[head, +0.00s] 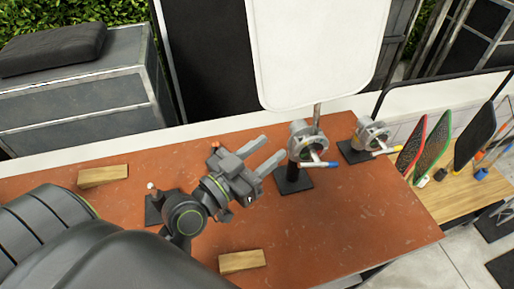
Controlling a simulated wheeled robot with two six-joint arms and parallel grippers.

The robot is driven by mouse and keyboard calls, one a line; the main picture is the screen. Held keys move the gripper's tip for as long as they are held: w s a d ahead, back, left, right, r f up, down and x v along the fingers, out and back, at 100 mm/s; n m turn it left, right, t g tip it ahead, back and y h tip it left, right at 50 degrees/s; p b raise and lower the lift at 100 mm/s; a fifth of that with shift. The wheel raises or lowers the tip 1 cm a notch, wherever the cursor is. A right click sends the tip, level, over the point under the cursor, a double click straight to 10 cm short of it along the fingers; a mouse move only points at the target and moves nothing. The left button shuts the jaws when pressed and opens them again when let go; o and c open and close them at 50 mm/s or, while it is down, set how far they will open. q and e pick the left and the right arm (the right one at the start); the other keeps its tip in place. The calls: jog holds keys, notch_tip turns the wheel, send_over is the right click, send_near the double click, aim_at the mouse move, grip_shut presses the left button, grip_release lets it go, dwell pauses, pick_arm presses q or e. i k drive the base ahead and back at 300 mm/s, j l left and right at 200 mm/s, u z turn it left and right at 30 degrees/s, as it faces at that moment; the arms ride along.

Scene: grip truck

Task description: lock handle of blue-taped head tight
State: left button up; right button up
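The blue-taped head (300,140) is a round grey metal grip head on a dark post and square black base, right of centre on the red-brown table (340,225). Its handle (318,163) points right and ends in a blue tip. A rod rises from the head towards a large white panel (318,45). My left gripper (272,148) is just left of the head, its two fingers apart and pointing at it, with nothing visible between them. A gap seems to remain between fingertips and head. My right gripper is not in view.
A similar head (372,133) with a yellow-marked handle stands to the right. Another black base (155,208) is partly hidden by my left arm. Wooden blocks lie at left (103,176) and front (242,262). Framed nets (433,146) stand at right. The table's front right is clear.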

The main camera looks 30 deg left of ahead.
aim_at(316, 162)
jog(key=k, duration=1.5)
